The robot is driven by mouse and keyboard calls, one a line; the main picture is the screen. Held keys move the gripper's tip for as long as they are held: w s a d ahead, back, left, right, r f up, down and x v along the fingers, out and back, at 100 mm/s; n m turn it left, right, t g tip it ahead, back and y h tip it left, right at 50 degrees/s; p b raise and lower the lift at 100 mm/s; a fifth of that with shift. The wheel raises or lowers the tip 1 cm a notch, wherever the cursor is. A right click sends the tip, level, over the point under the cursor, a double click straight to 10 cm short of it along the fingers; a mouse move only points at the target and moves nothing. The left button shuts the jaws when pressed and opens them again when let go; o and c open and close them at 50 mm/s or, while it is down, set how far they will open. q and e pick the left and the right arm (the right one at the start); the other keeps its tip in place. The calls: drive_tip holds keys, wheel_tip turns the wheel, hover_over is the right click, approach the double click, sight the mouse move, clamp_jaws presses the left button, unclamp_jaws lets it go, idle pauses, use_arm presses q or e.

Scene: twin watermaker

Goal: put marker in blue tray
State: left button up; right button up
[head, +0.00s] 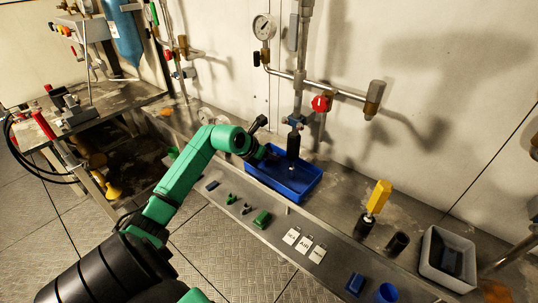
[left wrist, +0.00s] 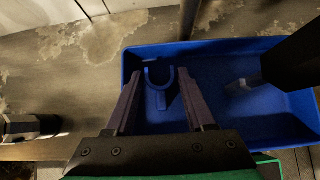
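The blue tray (head: 303,190) sits on the metal bench against the wall, and its rim and floor fill the middle of the left wrist view (left wrist: 220,48). My left gripper (head: 274,158) is over the tray's left part. In the left wrist view its two fingers (left wrist: 160,105) are apart with nothing held between them. A small blue U-shaped piece with a short stem (left wrist: 160,82) lies in the tray, seen between the fingers; it may be the marker, but I cannot be sure. My right gripper is not in view.
A dark vertical cylinder (head: 293,146) hangs from the pipe over the tray. Small green pieces (head: 262,219), white cards (head: 304,244), a blue block (head: 355,284) and a blue cup (head: 387,292) are on the bench. A yellow-handled tool (head: 379,196) and a grey bin (head: 447,258) stand right.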

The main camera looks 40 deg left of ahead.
use_arm(q)
drive_tip(key=shift+r, duration=0.25)
drive_tip(key=b+v, duration=0.1)
drive_tip(key=v, duration=1.1)
drive_tip(key=shift+d+f, duration=0.1)
drive_tip(key=shift+f, duration=0.05)
